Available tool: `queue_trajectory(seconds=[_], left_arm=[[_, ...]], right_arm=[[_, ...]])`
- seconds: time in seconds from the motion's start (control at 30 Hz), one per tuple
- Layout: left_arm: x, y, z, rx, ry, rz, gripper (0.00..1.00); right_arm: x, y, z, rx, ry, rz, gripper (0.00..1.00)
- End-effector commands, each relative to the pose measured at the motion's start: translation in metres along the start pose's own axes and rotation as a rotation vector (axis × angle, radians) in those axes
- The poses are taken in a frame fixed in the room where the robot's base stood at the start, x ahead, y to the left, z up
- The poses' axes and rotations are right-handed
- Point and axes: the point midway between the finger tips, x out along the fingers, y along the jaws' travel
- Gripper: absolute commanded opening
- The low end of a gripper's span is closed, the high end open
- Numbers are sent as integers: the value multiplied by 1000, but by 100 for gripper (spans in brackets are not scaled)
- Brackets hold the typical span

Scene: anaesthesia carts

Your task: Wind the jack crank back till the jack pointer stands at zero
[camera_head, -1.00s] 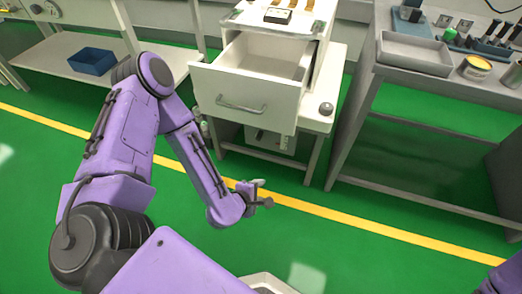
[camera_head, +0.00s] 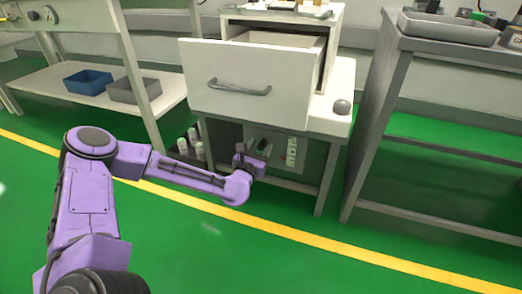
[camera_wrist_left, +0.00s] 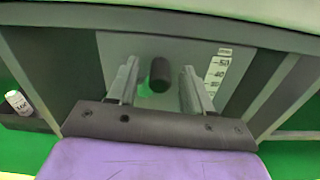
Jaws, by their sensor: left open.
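My left gripper (camera_head: 252,154) is open in front of the grey panel under the drawer cart. In the left wrist view, the fingers of the left gripper (camera_wrist_left: 160,78) stand on either side of a dark round knob, apparently the jack crank's handle (camera_wrist_left: 160,72). A gap shows between the knob and each finger; its depth between them is hard to judge. A white jack scale (camera_wrist_left: 217,72) with numbers is right of the knob and also shows in the head view (camera_head: 292,152). The pointer's reading is too small to tell. My right gripper is out of view.
The cart's drawer (camera_head: 240,85) stands open above my left gripper. White bottles (camera_head: 190,145) stand on a low shelf to the left. A grey workbench (camera_head: 400,60) is at the right. The green floor in front is clear.

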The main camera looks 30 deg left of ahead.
Motion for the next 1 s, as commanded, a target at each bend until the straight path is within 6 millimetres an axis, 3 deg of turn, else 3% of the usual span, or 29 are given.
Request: queue_trajectory(seconds=[0.13,0.4,0.47,0.57,1.0], left_arm=[[16,-1,-2,1,0,-1,50],[18,0,0,1,2,-1,50],[18,0,0,1,2,-1,34],[18,0,0,1,2,-1,1],[18,-4,-2,66,3,-1,0]], right_arm=[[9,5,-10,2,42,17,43],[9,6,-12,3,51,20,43],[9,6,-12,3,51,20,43],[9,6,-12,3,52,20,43],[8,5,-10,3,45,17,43]])
